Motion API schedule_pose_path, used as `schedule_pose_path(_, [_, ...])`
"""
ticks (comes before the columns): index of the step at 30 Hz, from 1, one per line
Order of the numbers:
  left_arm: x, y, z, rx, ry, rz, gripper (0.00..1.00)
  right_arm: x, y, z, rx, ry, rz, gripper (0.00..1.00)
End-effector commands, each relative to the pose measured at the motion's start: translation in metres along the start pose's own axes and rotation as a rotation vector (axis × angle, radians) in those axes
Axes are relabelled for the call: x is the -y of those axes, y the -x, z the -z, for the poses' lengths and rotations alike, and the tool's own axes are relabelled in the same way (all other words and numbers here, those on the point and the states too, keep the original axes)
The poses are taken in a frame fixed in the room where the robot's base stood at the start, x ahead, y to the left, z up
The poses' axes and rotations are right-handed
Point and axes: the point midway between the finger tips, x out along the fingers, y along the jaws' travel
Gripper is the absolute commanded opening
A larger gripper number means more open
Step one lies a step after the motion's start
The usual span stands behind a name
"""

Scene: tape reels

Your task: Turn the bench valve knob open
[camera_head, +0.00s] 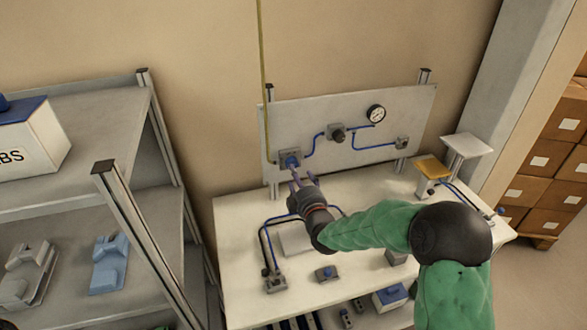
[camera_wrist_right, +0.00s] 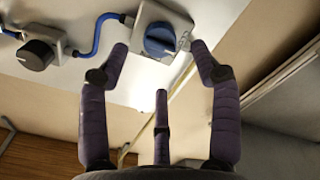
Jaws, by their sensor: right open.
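The blue valve knob (camera_head: 291,161) sits on a grey square plate at the lower left of the upright panel (camera_head: 400,112). In the right wrist view the blue knob (camera_wrist_right: 160,40) is at the top centre. My right gripper (camera_head: 302,180) has its fingers spread and points at the knob from in front. In the wrist view the open right gripper (camera_wrist_right: 160,62) has one fingertip on each side of the knob and a third finger below it. Nothing is held, and I cannot tell whether any finger touches the knob. My left gripper is out of view.
A black knob (camera_head: 337,133), a round gauge (camera_head: 376,114) and blue tubing are also on the panel. The white bench (camera_head: 238,230) carries small fittings and a yellow-topped block (camera_head: 432,167). A shelf rack (camera_head: 130,220) stands at left, stacked boxes (camera_head: 545,160) at right.

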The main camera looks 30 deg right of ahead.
Motion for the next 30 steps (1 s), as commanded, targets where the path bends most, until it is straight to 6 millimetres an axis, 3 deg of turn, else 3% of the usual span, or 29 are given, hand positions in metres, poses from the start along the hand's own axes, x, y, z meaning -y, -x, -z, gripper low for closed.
schedule_pose_path(3, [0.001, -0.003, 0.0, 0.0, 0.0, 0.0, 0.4, 0.001, -0.02, -0.001, 0.0, 0.0, 0.001, 0.64])
schedule_pose_path(9, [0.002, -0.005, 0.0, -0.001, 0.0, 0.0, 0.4, 0.001, -0.043, 0.0, 0.0, 0.0, 0.001, 0.64])
schedule_pose_path(22, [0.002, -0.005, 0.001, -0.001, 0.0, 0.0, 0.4, 0.0, -0.051, 0.0, 0.0, 0.0, 0.0, 0.64])
schedule_pose_path(23, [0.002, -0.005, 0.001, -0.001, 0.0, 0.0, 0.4, 0.0, -0.051, 0.0, 0.0, 0.0, 0.0, 0.58])
schedule_pose_path(28, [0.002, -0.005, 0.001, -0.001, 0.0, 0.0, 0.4, 0.0, -0.051, 0.0, 0.0, 0.0, 0.0, 0.1])
schedule_pose_path(30, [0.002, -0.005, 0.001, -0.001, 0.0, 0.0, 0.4, 0.0, -0.051, 0.0, 0.0, 0.0, 0.0, 0.08])
